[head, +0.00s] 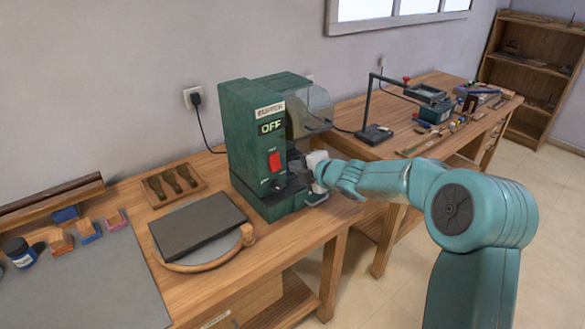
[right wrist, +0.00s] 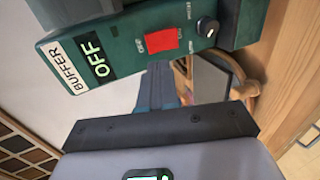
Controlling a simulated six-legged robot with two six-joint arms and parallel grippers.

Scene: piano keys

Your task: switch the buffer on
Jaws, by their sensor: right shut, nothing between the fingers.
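The buffer (head: 250,150) is a green machine on the wooden bench, with a clear guard on its right side. Its display (head: 271,127) reads OFF, and this also shows in the right wrist view (right wrist: 97,58). A red switch (head: 274,161) sits below the display; the right wrist view shows the switch (right wrist: 164,41) beside a black knob (right wrist: 207,27). My right gripper (head: 302,168) is shut and empty, just right of the front panel, apart from the switch as far as I can tell. In the right wrist view the gripper (right wrist: 157,88) is below the panel. My left gripper is out of view.
A dark slab on a round wooden board (head: 198,226) and a tray of tools (head: 174,185) lie left of the buffer. A wall socket (head: 193,97) holds its plug. A second bench (head: 400,110) with a lamp and tools stands at the right. A shelf (head: 535,75) is behind.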

